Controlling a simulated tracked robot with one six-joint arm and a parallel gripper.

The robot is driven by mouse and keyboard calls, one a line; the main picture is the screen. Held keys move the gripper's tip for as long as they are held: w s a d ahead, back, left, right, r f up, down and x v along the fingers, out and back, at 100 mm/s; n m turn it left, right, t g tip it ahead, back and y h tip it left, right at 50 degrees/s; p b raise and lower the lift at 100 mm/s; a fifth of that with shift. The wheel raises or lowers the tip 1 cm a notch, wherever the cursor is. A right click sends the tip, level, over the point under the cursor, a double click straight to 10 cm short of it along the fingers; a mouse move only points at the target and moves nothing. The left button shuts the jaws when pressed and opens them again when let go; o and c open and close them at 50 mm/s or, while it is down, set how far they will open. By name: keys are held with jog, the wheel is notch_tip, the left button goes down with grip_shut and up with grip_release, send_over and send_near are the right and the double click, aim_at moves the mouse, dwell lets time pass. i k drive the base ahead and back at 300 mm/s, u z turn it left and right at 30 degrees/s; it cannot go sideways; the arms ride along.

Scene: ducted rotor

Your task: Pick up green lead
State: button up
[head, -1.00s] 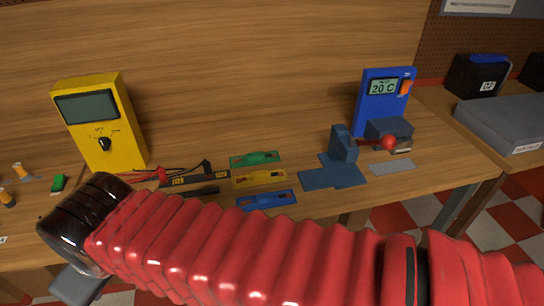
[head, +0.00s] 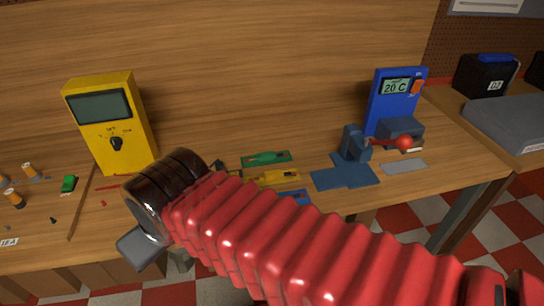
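A green lead (head: 267,158) lies on a green plate (head: 285,161) at the middle of the workbench, behind a yellow plate with a yellow piece (head: 275,178). A small green block (head: 68,184) also lies at the left, beside the yellow meter. My gripper (head: 140,249) shows only as a grey part below the dark wrist of my red arm, near the bench's front edge. It is left of and nearer than the green lead, apart from it. Its fingers are not clear, so I cannot tell whether it is open or shut.
A yellow multimeter (head: 108,122) stands at the left. A blue plate (head: 294,197) is partly hidden by my arm. A blue vise-like stand (head: 352,165) and a blue 20 C meter (head: 393,100) stand at the right. Small orange-white parts (head: 30,171) lie far left.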

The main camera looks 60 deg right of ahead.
aim_at(270, 155)
jog(key=u, duration=0.05)
jog(key=i, duration=1)
jog(key=z, duration=0.05)
